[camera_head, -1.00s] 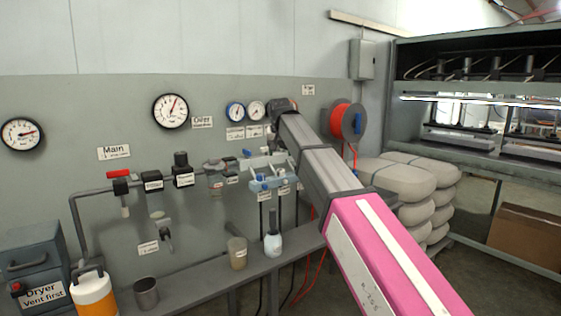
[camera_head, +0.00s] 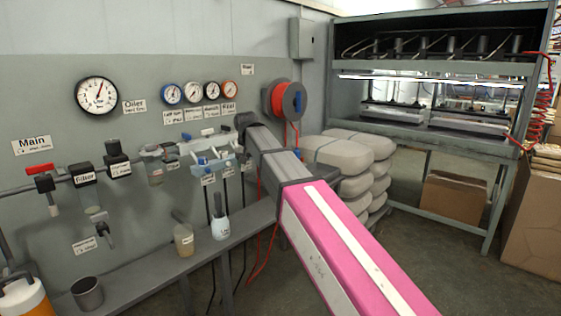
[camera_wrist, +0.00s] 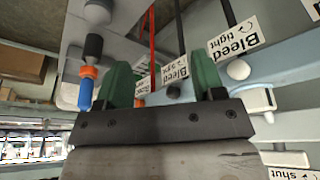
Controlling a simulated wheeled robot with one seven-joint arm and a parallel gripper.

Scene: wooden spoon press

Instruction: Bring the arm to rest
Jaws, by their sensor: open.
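My arm (camera_head: 345,240), with a pink and white cover and grey links, reaches from the lower right toward the wall panel. Its far end is in front of the panel, right of the blue-grey valve block (camera_head: 212,160), and my gripper's fingers cannot be made out there. In the wrist view my gripper (camera_wrist: 161,80) shows two green fingers apart on a dark bar, with nothing held between them. Beyond the fingers are the valve block's light blue bar (camera_wrist: 280,72), "Bleed" tags (camera_wrist: 232,38) and a blue and orange fitting (camera_wrist: 87,88). Contact with them cannot be told.
Gauges (camera_head: 97,95) and a red hose reel (camera_head: 285,100) are on the wall. A shelf (camera_head: 140,275) below holds a metal cup (camera_head: 87,294) and bottles (camera_head: 220,226). Grey sacks (camera_head: 350,165) and a press rack (camera_head: 440,75) stand right. Open floor (camera_head: 420,270) lies in front.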

